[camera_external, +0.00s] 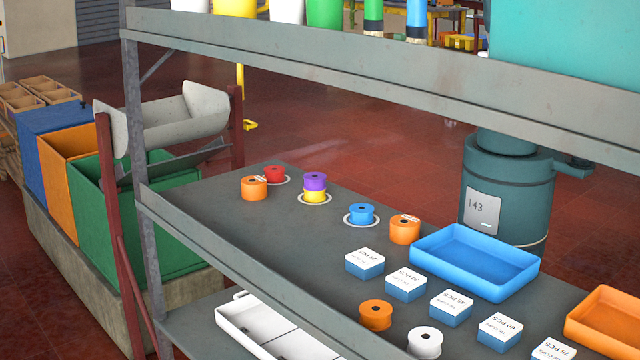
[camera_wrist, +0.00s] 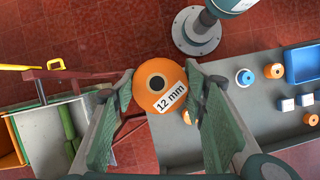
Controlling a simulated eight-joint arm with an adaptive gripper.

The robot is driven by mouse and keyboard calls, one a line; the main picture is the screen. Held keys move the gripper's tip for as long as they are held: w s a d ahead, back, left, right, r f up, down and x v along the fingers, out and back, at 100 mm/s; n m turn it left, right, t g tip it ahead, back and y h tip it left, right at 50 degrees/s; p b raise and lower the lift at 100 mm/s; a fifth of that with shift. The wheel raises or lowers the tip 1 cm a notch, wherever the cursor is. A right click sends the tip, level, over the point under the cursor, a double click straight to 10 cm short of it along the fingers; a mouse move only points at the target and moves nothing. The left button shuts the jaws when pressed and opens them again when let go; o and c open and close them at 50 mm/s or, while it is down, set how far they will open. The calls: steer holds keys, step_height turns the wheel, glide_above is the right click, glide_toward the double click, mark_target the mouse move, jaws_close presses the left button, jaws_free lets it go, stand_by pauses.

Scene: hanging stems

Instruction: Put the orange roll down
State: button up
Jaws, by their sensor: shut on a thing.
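In the wrist view an orange roll (camera_wrist: 153,97) with a dark centre hole and a "12 mm" label sits between the green-padded fingers of my gripper (camera_wrist: 161,84). The gripper is shut on it, above the left end of the grey shelf (camera_wrist: 170,150). Neither my gripper nor this roll shows in the external view. There, other orange rolls stand on the shelf (camera_external: 255,225): one (camera_external: 253,187) beside a red roll (camera_external: 274,174), one (camera_external: 404,230) beside a blue roll (camera_external: 361,214), and one (camera_external: 375,316) near the front edge.
Red and blue rolls and a purple roll (camera_external: 315,181) stacked on a yellow one (camera_external: 315,197) stand on pale round marks. Labelled blue boxes (camera_external: 407,284), a white roll (camera_external: 424,343) and a blue tray (camera_external: 473,262) stand rightward. An upper shelf (camera_external: 360,75) overhangs. The shelf's left front is clear.

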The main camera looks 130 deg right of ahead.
steer(key=s+d+f+m+t+y+b, duration=0.1)
steer(key=s+d+m+b, duration=0.3)
steer(key=s+d, duration=1)
steer(key=s+d+f+m+t+y+b, duration=0.2)
steer(key=s+d+f+m+b, duration=0.2)
steer(key=s+d+m, duration=0.5)
steer(key=shift+s+d+y+b, duration=0.3)
steer(key=shift+s+d+b, duration=0.25)
steer(key=shift+s+d, duration=2)
